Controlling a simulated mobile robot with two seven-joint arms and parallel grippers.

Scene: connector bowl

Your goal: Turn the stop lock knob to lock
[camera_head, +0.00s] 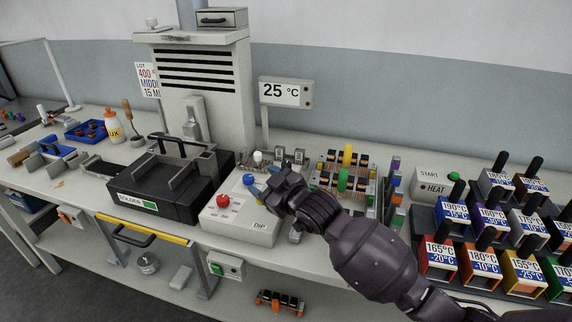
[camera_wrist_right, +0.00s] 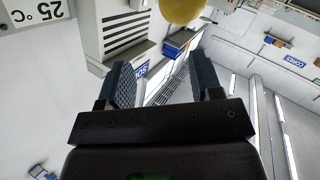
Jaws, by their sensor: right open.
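A light grey control box (camera_head: 238,222) marked DIP stands at the front of the bench. It carries a red knob (camera_head: 223,201) at its front left and a blue knob (camera_head: 249,180) further back. I cannot read which of them is the stop lock knob. My right gripper (camera_head: 270,188) hangs over the right part of the box, just right of the blue knob, and hides some of the box top. In the right wrist view its two fingers (camera_wrist_right: 166,82) stand apart with nothing between them. My left gripper is not in view.
A black solder pot (camera_head: 150,203) with a handle stands left of the box. Parts racks (camera_head: 345,180) stand to the right, then several coloured temperature blocks (camera_head: 480,262). A 25 °C sign (camera_head: 286,93) rises behind. A yellow round thing (camera_wrist_right: 181,8) shows in the wrist view.

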